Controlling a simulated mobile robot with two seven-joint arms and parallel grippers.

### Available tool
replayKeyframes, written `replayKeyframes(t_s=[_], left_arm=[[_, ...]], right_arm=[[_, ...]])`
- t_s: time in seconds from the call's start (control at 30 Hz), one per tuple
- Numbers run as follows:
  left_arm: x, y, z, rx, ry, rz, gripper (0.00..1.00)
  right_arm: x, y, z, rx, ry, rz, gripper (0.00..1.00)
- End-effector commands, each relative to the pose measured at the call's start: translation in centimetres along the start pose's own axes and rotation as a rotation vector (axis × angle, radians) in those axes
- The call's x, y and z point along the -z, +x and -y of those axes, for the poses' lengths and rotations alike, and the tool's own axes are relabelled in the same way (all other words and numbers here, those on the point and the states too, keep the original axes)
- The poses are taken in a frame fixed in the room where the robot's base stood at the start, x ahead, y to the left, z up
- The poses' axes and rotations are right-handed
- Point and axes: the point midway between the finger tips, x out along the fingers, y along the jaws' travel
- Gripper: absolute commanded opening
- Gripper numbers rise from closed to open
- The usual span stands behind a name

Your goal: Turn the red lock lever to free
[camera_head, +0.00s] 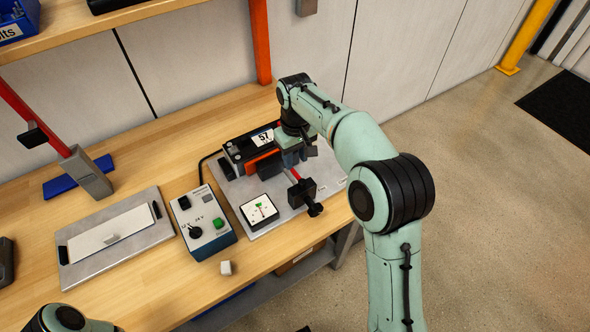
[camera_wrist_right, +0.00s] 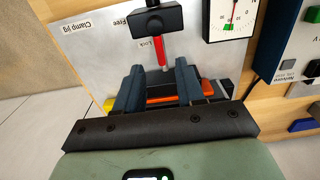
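The red lock lever (camera_head: 296,174) sticks out of a black block (camera_head: 301,192) on the grey jig plate (camera_head: 325,177). In the right wrist view the lever (camera_wrist_right: 161,52) lies beside the word "Lock", with "Free" printed to its left. My right gripper (camera_wrist_right: 160,76) is open, its two blue-grey fingers apart. The lever's end shows near the gap between the fingertips, and I see no grip on it. In the head view the right gripper (camera_head: 292,154) is just behind the lever, partly hidden by its own wrist. My left gripper is out of view.
An orange and black module (camera_head: 246,148) sits beside the right gripper. A dial gauge (camera_head: 260,211) and a control box (camera_head: 202,222) with a green button stand to the left. A small white cube (camera_head: 226,268) lies near the bench's front edge.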

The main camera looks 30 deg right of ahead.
Motion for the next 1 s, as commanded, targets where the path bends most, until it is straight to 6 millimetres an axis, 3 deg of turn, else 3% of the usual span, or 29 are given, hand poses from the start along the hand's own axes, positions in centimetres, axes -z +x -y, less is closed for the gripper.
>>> replayKeyframes(t_s=[0.1, 0.3, 0.7, 0.8, 0.83, 1.0], left_arm=[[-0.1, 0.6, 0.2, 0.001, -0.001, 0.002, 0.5], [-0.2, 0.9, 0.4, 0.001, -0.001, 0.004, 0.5], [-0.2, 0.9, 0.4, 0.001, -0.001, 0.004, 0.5], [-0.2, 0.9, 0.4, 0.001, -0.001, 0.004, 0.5], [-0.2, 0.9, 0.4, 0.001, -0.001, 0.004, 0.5], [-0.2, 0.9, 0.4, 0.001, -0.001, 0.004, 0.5]], right_arm=[[-0.1, 2.5, 0.0, 0.0, 0.0, 0.004, 0.38], [0.0, 4.8, 0.0, 0.001, 0.001, 0.001, 0.38], [0.0, 5.4, 0.0, 0.0, 0.001, -0.002, 0.38], [0.0, 5.4, 0.0, 0.0, 0.001, -0.001, 0.06], [0.0, 5.4, 0.0, 0.0, 0.001, -0.001, 0.0], [0.0, 5.4, 0.0, 0.0, 0.001, -0.001, 0.0]])
